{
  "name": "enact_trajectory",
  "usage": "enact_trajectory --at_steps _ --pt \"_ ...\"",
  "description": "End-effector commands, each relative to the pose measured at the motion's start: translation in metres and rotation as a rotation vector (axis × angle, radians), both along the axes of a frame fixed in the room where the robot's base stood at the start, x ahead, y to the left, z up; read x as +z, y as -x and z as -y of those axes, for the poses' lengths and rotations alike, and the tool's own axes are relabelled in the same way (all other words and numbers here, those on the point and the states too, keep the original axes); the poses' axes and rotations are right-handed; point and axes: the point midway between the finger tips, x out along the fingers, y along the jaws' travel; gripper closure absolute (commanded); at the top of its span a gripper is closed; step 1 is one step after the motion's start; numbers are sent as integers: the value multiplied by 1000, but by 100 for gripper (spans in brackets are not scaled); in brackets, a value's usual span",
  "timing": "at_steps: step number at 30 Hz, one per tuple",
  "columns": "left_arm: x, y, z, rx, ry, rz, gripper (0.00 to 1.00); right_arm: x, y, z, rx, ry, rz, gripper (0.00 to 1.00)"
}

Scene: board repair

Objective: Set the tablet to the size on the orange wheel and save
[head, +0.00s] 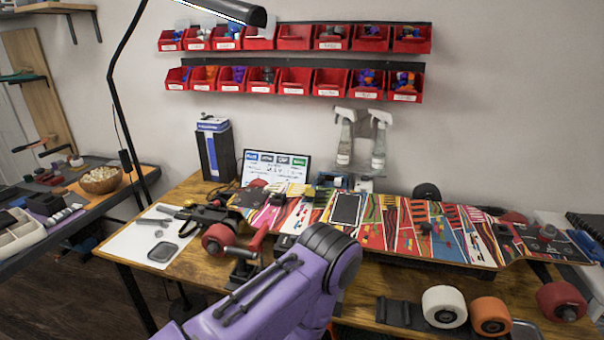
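The tablet (274,167) stands tilted up at the back of the wooden table, its lit screen facing me. A row of blue, dark and green buttons runs along its top; the smaller text and the size shown are too small to read. Small objects cover part of its lower edge. The orange wheel (491,316) sits at the front right of the table, between a white wheel (444,306) and a dark red wheel (561,301). Its size marking is not legible. A purple link of my arm fills the lower middle. I see neither gripper's fingers.
A colourful skateboard deck (470,238) lies across the table. A red-wheeled part (218,238) stands at the left, near a white mat (127,247). A dark blue box (215,150) stands left of the tablet. Spray bottles (379,140) and red bins (294,82) are behind.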

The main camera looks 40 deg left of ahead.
Motion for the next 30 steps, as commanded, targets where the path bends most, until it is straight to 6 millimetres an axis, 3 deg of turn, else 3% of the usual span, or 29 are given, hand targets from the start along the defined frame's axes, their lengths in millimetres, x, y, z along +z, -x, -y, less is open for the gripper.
enact_trajectory --at_steps 16,20,30 --pt "0 0 0 0 0 0 57 0 0 0 0 0 0 100" --pt "0 0 0 0 0 0 100 0 0 0 0 0 0 100" --pt "0 0 0 0 0 0 100 0 0 0 0 0 0 100"
